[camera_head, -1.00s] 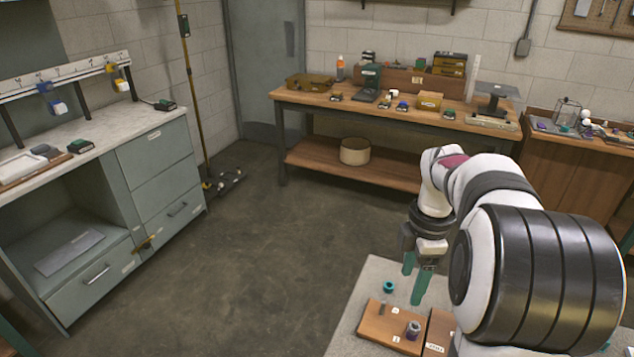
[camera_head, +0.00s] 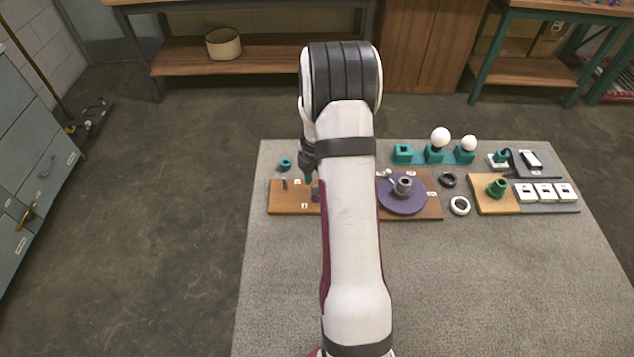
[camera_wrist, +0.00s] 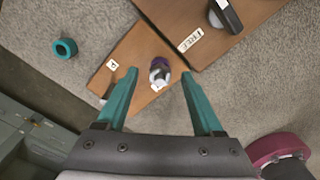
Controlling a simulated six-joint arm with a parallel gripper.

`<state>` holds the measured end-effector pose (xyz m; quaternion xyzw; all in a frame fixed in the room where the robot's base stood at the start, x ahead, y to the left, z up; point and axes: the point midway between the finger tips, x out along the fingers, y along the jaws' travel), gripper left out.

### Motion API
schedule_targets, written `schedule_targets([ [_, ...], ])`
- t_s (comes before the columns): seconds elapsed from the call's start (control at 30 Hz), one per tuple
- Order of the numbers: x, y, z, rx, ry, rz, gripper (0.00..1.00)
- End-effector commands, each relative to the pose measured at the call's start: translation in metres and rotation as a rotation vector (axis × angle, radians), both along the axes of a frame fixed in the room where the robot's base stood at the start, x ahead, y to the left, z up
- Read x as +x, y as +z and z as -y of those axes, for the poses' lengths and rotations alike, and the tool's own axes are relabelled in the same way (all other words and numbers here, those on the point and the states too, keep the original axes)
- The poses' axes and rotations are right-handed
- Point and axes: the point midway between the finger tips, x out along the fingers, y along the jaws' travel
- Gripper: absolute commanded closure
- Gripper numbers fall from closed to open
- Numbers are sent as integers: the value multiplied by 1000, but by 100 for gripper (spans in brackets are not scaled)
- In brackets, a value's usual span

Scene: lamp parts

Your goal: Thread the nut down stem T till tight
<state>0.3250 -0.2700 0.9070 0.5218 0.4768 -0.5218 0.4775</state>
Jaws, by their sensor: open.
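On a small wooden board (camera_wrist: 139,48) in the wrist view, a grey stem (camera_wrist: 158,75) stands with a purple collar at it. I cannot tell whether the collar is a nut or a base, or read which label is T. My gripper (camera_wrist: 159,80) is open, its two teal fingers on either side of that stem in the picture, with gaps on both sides. Height above the board is unclear. A teal ring-shaped nut (camera_wrist: 64,48) lies on the mat beside the board; it also shows in the head view (camera_head: 286,163). A second thin grey post (camera_head: 285,184) stands on the board's left part.
A second board (camera_head: 428,205) carries a purple disc (camera_head: 402,196) with a grey part. Black ring (camera_head: 447,179), white ring (camera_head: 459,205), teal holders with white bulbs (camera_head: 440,138) and a green part (camera_head: 497,187) lie right. The near mat (camera_head: 480,290) is clear.

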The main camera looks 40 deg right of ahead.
Motion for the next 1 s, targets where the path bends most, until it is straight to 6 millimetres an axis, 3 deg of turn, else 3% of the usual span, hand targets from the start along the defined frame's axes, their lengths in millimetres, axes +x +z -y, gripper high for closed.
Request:
schedule_targets([
  [0.23,0,-1,0,0,0,0,33],
  [0.6,0,-1,0,0,0,0,100],
  [0.7,0,-1,0,0,0,0,100],
  [0.73,0,-1,0,0,0,0,69],
  [0.9,0,-1,0,0,0,0,100],
  [1.0,0,-1,0,0,0,0,100],
])
